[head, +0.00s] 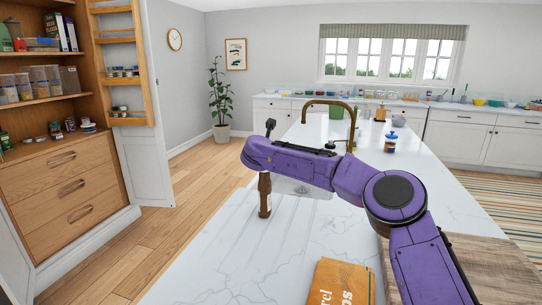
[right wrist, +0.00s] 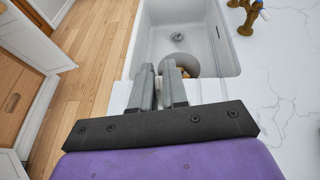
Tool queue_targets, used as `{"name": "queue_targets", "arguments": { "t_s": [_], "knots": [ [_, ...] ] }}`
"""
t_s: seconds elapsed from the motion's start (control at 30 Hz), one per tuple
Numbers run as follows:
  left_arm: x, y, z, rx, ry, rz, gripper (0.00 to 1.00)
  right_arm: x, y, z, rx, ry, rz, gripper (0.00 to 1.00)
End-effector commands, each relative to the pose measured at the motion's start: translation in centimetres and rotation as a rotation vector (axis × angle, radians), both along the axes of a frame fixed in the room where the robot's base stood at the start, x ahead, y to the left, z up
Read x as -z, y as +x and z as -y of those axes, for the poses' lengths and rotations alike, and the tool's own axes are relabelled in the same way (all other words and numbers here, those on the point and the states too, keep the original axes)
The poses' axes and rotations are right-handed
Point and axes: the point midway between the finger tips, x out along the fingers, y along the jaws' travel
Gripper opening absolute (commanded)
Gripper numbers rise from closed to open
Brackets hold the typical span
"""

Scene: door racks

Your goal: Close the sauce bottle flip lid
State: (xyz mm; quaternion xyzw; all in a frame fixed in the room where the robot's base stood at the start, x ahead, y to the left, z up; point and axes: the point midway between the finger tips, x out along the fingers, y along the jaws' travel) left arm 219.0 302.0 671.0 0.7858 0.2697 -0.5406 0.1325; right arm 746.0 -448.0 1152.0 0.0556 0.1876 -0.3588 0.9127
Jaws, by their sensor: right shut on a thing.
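The brown bottle (head: 264,197), which I take as the sauce bottle, is upright near the left edge of the white counter, directly below the end of my right arm. Its top and flip lid are hidden behind my purple wrist. My right gripper comes in from the right; in the right wrist view its grey fingers (right wrist: 165,88) are close together, shut on the bottle's upper part. A small pale bit shows between them. Whether the lid is open, and whether the bottle's base touches the counter, I cannot tell. My left gripper is not in view.
A sink (right wrist: 153,45) lies just beyond the fingers, with a brass tap (head: 330,104) behind it. A blue-capped jar (head: 390,143) stands farther back. An orange box (head: 340,285) and a wooden board (head: 490,270) are at the front. The counter (head: 215,265) at front left is clear.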

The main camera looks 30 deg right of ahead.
Motion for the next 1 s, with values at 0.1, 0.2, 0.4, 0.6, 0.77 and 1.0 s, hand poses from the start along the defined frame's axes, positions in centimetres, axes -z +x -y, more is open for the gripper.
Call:
{"name": "queue_targets", "arguments": {
  "t_s": [0.1, 0.2, 0.4, 0.6, 0.77, 1.0],
  "knots": [
    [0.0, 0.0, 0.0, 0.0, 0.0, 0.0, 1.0, 0.0, 0.0, 0.0, 0.0, 0.001, 0.001, 0.17],
    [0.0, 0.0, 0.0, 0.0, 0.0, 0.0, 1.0, 0.0, 0.0, 0.0, 0.0, 0.001, 0.001, 0.35],
    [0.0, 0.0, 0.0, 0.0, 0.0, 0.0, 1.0, 0.0, 0.0, 0.0, 0.001, 0.001, 0.001, 0.35],
    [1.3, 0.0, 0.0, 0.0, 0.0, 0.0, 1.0, -0.5, -1.3, -1.3, -0.003, 0.002, 0.004, 0.35],
    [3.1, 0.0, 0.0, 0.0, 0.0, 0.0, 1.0, -1.9, -4.0, -3.8, -0.003, 0.001, 0.006, 0.35],
    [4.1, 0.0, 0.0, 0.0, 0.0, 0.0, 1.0, -3.7, -6.8, -6.4, -0.001, 0.001, 0.002, 0.35]
  ]
}}
